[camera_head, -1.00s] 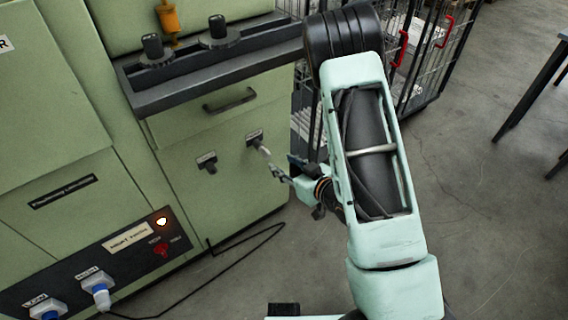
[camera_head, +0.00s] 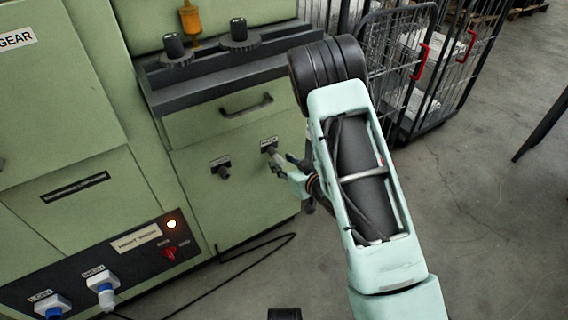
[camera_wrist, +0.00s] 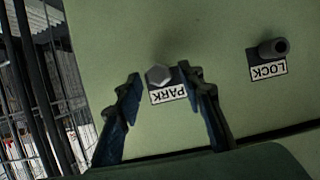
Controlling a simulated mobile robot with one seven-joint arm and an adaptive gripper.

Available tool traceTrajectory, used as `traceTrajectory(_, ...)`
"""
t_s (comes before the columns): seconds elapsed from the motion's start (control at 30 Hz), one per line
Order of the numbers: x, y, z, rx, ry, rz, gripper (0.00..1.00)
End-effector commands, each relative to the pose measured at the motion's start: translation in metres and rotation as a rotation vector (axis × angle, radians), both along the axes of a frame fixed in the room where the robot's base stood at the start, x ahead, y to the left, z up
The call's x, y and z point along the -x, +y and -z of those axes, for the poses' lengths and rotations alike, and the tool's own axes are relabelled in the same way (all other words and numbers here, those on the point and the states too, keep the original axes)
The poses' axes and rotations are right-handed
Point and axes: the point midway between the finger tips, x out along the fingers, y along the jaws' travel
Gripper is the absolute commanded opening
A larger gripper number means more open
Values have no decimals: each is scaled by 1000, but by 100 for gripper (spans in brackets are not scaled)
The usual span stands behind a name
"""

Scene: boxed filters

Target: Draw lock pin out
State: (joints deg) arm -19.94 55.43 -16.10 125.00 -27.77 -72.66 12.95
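A grey pin with a hexagonal end (camera_wrist: 158,75) stands out of the green panel at the PARK label (camera_wrist: 168,94). In the head view the pin (camera_head: 276,154) is partly hidden by my gripper (camera_head: 287,168). In the wrist view my gripper (camera_wrist: 162,82) is open, with one dark finger on each side of the pin's end and visible gaps between. A dark round stub (camera_wrist: 273,48) sticks out at the LOCK label (camera_wrist: 268,70), to the right in the wrist view; in the head view this stub (camera_head: 222,171) is left of the pin.
Above the panel are a drawer handle (camera_head: 247,105) and a dark ledge with two knobs (camera_head: 239,31). A wire cage cart (camera_head: 400,60) stands behind my arm. A switch panel with plugs (camera_head: 103,286) is low on the left, and a black cable (camera_head: 255,258) lies on the floor.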

Motion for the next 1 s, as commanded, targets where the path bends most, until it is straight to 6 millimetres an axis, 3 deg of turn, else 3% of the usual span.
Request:
traceTrajectory(0.03,0,0,0,0,0,0,28)
traceTrajectory(0.3,0,0,0,0,0,0,0)
traceTrajectory(1.0,13,-9,0,0,0,0,0)
